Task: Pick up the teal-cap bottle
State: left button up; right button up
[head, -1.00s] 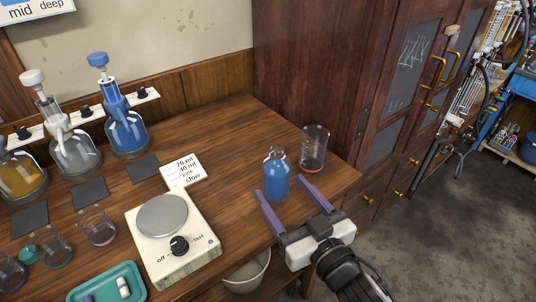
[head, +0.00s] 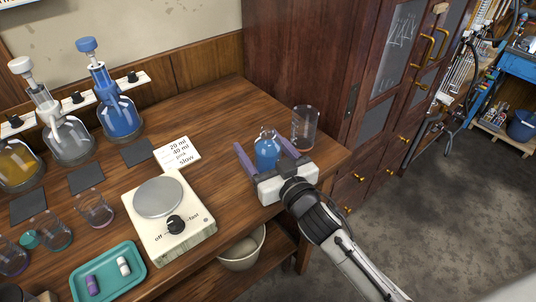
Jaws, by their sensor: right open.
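A small clear bottle of blue liquid (head: 267,155) stands upright on the wooden bench near its right end. No teal cap shows on it; its neck looks clear or whitish. My right gripper (head: 261,144) is open, with one purple finger on each side of this bottle; its body hides the bottle's base. I cannot tell whether the fingers touch the glass. A small teal round piece (head: 29,239) is at the far left beside the beakers; I cannot tell whether it is a cap. My left gripper is not in view.
An empty glass beaker (head: 305,128) stands just behind and right of the right gripper. A hotplate (head: 185,238) and a label card (head: 177,153) are to the left. A teal tray (head: 133,250) is at the front, with pump flasks at the back left.

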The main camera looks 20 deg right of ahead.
jog(key=c, duration=1.2)
jog(key=shift+c, duration=1)
jog(key=shift+r, duration=0.25)
